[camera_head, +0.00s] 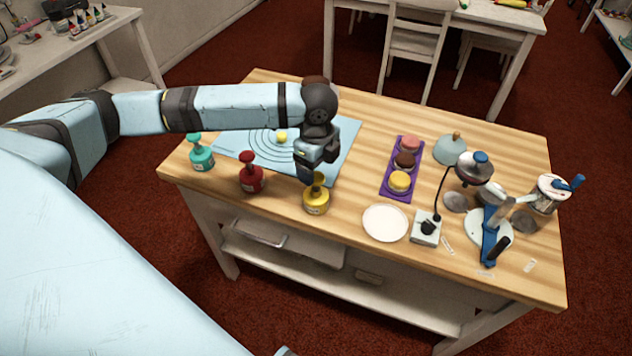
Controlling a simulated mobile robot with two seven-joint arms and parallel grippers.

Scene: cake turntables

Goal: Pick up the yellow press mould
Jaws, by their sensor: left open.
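The yellow press mould (316,200) stands upright near the front edge of the wooden table, with a wide round body and a plunger on top. A red press mould (251,178) and a teal press mould (202,157) stand to its left in a loose row. My left gripper (309,175) is open and points down just above and behind the yellow mould's top, in front of the mat. The gripper partly hides its own fingers, so I cannot tell whether they touch the plunger. My right gripper is out of view.
A blue mat (240,140) with a yellow ball (281,136) lies behind the moulds. To the right are a purple tray (389,188) of round pieces, a white plate (385,223), a knobbed box (427,229), a blue-levered press (490,240) and a cranked metal pot (548,194).

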